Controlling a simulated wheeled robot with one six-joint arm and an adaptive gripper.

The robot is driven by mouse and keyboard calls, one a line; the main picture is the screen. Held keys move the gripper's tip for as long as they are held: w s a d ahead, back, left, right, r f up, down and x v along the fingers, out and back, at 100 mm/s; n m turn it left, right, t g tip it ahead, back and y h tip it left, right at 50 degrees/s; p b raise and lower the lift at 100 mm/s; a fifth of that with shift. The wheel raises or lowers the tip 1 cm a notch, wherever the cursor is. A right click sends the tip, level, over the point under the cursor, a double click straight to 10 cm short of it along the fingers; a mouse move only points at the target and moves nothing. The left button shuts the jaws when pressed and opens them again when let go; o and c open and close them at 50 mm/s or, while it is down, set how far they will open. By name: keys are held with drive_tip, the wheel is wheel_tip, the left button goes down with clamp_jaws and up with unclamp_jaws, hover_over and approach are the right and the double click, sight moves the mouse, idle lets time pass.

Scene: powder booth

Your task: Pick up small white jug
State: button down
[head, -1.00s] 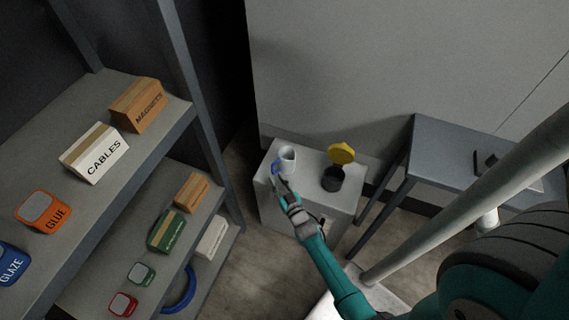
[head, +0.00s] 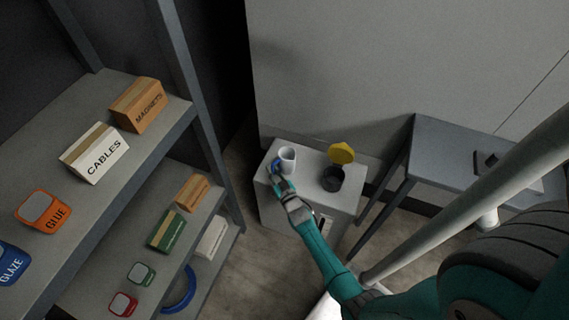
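The small white jug (head: 288,157) stands upright on top of a white cabinet (head: 309,168), near its back left. My gripper (head: 277,172) is over the cabinet top, just in front and to the left of the jug. A blue part shows at the gripper's end; I cannot tell whether it is a fingertip or a separate thing. The fingers are too small to tell whether they are open or shut, or whether they touch the jug.
A dark container (head: 332,178) with a raised yellow lid (head: 341,153) stands right of the jug. A grey table (head: 460,150) is to the right. A shelf (head: 130,190) with boxes and tins stands left. A wall is behind the cabinet.

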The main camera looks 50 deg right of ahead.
drive_tip(key=shift+r, duration=0.1)
idle(0.3)
drive_tip(key=shift+r, duration=4.75)
